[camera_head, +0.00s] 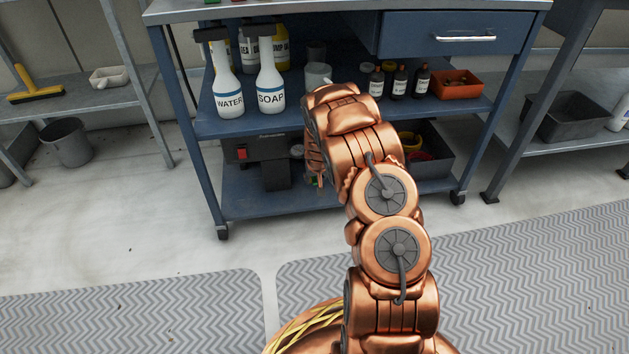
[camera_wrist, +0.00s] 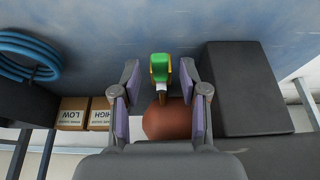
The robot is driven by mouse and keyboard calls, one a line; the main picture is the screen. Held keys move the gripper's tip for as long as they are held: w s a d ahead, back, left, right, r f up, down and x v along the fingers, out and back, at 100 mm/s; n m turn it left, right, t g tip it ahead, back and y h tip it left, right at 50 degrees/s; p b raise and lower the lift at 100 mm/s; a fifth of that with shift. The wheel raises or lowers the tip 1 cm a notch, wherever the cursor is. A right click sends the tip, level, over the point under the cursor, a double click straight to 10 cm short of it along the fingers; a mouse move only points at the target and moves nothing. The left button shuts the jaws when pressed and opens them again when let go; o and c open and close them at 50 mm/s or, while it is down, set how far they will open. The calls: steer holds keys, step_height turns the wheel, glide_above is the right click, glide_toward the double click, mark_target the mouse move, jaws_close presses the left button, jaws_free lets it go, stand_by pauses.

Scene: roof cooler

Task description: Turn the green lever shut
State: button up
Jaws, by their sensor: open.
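The green lever (camera_wrist: 160,68) shows in the upper middle of the wrist view, with yellow edges and a white and brown part below its end. My gripper (camera_wrist: 159,80) is open, with one finger on each side of the lever. Gaps show between the lever and both fingers, so it does not appear gripped. How deep the lever sits between the fingertips I cannot tell. In the head view my arm hides most of the gripper and the lever.
In the wrist view, a dark box (camera_wrist: 243,85) stands close right of my gripper. A reddish-brown round object (camera_wrist: 170,120) lies below the lever. Left are LOW (camera_wrist: 72,113) and HIGH (camera_wrist: 99,114) boxes and a blue hose (camera_wrist: 32,48). A blue cart (camera_head: 185,95) surrounds my forearm's reach.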

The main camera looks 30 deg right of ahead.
steer(key=shift+c, duration=0.3)
jaws_close()
stand_by(0.4)
